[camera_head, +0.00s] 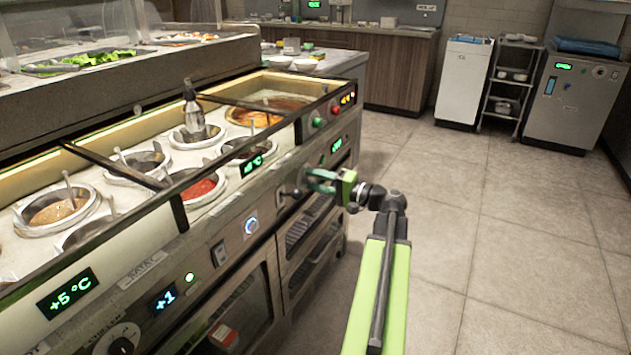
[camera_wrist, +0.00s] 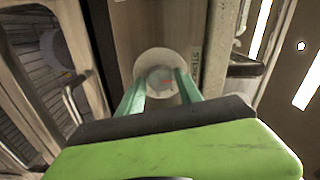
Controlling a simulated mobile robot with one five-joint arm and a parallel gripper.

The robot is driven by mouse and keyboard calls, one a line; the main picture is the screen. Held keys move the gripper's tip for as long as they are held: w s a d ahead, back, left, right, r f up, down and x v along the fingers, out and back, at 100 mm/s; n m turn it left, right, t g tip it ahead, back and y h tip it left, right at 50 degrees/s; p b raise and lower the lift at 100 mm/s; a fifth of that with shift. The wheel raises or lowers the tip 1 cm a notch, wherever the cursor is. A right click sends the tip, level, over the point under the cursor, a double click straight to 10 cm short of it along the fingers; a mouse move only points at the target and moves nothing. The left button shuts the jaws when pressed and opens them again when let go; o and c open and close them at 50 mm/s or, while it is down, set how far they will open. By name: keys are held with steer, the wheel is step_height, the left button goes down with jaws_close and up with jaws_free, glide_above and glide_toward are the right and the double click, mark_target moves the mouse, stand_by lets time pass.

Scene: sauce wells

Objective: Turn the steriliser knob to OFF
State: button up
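The steriliser knob (camera_wrist: 161,79) is a small grey round knob with a red mark, on a pale round dial in the wrist view. Part of a lettered label (camera_wrist: 194,66) shows to its right; I cannot read it in full. My gripper (camera_wrist: 161,81) has its two green fingers apart, one on each side of the knob in the picture. I cannot tell whether they touch it. In the head view my gripper (camera_head: 312,181) is close to the counter's front panel, near its right end. There the knob is not clearly visible, and its setting cannot be read.
The counter front also carries a blue-lit button (camera_head: 251,225), a rocker switch (camera_head: 219,253) and a chiller knob (camera_head: 122,340). The tiled floor (camera_head: 520,235) to the right is clear.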

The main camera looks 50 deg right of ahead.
steer(key=shift+o, duration=0.9)
steer(key=v, duration=1.7)
steer(key=shift+s, duration=0.2)
